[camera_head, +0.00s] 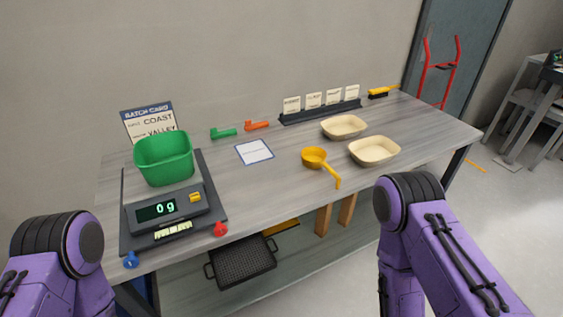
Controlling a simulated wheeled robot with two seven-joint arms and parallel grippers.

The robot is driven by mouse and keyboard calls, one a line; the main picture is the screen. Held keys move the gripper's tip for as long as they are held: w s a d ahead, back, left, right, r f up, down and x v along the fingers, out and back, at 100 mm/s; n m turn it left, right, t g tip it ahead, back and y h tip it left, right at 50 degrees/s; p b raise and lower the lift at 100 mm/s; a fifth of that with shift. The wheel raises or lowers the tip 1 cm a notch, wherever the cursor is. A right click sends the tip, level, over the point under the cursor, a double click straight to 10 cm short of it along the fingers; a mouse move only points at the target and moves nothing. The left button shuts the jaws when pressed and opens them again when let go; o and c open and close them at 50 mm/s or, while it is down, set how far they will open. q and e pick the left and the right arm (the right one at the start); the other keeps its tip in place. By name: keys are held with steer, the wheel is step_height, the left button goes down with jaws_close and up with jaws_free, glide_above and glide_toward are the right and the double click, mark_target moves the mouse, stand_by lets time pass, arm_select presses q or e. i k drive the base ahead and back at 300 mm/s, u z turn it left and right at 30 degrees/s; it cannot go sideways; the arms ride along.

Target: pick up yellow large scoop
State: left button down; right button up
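The yellow scoop (314,157) lies on the grey table (290,185) near the middle, its round bowl to the left and its handle pointing toward the front edge. It is left of the front cream tray (374,151) and apart from it. My two purple arms come in at the lower left and lower right, in front of the table. Neither of my grippers shows in the picture, and nothing is seen touching the scoop.
A scale (174,214) reading "0 g" carries a green bin (163,158) at the left. Green (223,133) and orange (257,126) tools, a white card (254,152), another cream tray (344,127) and a card rack (321,111) lie behind. A black crate (241,262) is below.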

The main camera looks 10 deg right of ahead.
mark_target(312, 157)
steer(key=u, duration=0.05)
steer(key=k, duration=0.55)
steer(key=z, duration=0.65)
steer(key=i, duration=1)
steer(key=u, duration=0.4)
